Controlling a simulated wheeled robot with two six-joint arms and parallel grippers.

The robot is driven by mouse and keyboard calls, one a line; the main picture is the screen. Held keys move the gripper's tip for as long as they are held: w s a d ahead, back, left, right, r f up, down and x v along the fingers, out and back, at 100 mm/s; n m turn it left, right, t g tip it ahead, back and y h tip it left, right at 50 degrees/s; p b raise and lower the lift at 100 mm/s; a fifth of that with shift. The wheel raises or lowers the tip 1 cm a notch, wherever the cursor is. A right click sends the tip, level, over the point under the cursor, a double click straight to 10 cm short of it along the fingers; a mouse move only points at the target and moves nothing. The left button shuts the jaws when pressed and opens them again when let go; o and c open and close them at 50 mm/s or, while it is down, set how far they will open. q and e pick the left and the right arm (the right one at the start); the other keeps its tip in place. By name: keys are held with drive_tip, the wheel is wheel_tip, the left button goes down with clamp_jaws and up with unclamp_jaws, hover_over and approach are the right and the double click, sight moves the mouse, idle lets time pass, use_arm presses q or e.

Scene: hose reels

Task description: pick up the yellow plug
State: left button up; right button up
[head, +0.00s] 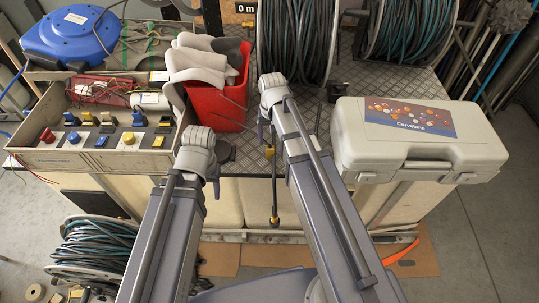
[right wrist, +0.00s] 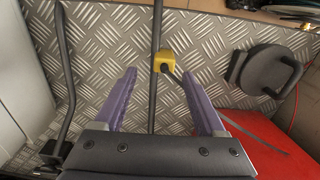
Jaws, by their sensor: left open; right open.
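The yellow plug (right wrist: 164,63) lies on the checkered metal plate, just beyond and between the open purple fingers of my right gripper (right wrist: 159,76) in the right wrist view. A dark cable runs through or beside it. The fingers do not appear to touch it. In the head view a small yellow patch (head: 269,153) shows beside my right gripper (head: 265,136), partly hidden by the arm. My left gripper (head: 190,182) is mostly hidden under its wrist, left of the right one, near the bench's front edge; no held object shows.
A red bin (head: 214,112) with grey items stands left of my right gripper. A pale case (head: 420,136) sits at right, and a wooden box (head: 45,149) of coloured connectors at left. Hose reels (head: 297,45) stand behind. Another yellow piece (head: 274,217) hangs on a cable below the edge.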

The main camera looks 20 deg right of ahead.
sight(270, 147)
drive_tip(key=shift+s+a+f+b, duration=0.1)
drive_tip(key=shift+a+f+b, duration=0.1)
drive_tip(key=shift+f+b, duration=1.2)
drive_tip(key=shift+s+a+f+b, duration=0.1)
drive_tip(key=shift+a+f+b, duration=0.05)
drive_tip(key=shift+f+b, duration=1.2)
clamp_jaws()
